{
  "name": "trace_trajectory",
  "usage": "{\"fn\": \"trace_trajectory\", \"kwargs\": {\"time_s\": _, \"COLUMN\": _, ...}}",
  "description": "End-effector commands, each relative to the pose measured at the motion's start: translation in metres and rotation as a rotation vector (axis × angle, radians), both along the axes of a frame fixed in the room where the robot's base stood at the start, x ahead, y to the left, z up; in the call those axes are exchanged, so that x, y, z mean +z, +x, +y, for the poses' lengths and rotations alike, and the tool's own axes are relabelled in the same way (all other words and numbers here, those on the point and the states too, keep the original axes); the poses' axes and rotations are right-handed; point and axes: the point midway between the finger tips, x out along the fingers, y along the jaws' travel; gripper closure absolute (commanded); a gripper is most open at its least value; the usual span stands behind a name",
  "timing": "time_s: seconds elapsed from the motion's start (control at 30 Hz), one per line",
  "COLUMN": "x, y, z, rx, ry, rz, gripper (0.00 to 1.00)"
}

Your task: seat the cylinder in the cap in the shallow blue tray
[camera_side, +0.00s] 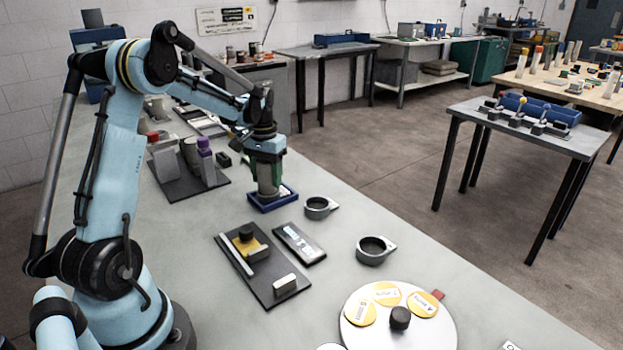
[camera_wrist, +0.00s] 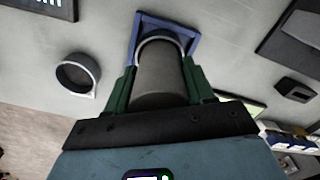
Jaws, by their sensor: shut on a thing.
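The grey cylinder (camera_side: 269,184) stands roughly upright between the green fingers of my gripper (camera_side: 265,170), which is shut on it. In the wrist view the cylinder (camera_wrist: 160,78) runs away from my gripper (camera_wrist: 160,88) down to the shallow blue tray (camera_wrist: 168,20). The tray (camera_side: 289,198) lies on the bench under the cylinder. A pale curved rim, seemingly the cap (camera_wrist: 160,36), shows around the cylinder's far end inside the tray. The cylinder hides most of the cap, and I cannot tell whether its end is fully down in it.
Two dark ring-shaped holders, one near (camera_side: 318,207) and one farther right (camera_side: 374,249), stand on the bench. A dark fixture board (camera_side: 262,265) and a flat panel (camera_side: 299,243) lie in front. A black stand with bottles (camera_side: 188,180) is left. A round white plate (camera_side: 400,322) lies front right.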

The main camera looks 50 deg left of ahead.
Motion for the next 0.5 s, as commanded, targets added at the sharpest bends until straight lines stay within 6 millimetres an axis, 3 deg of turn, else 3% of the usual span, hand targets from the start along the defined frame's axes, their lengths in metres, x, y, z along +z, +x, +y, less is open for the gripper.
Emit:
{"fn": "trace_trajectory", "kwargs": {"time_s": 0.4, "x": -0.0051, "y": 0.0002, "z": -0.0001, "rx": 0.0, "ry": 0.0, "rz": 0.0, "gripper": 0.97}}
{"fn": "trace_trajectory", "kwargs": {"time_s": 0.43, "x": -0.0053, "y": 0.0002, "z": -0.0001, "rx": 0.0, "ry": 0.0, "rz": 0.0, "gripper": 0.44}}
{"fn": "trace_trajectory", "kwargs": {"time_s": 0.5, "x": -0.0051, "y": 0.0002, "z": -0.0001, "rx": 0.0, "ry": 0.0, "rz": 0.0, "gripper": 0.33}}
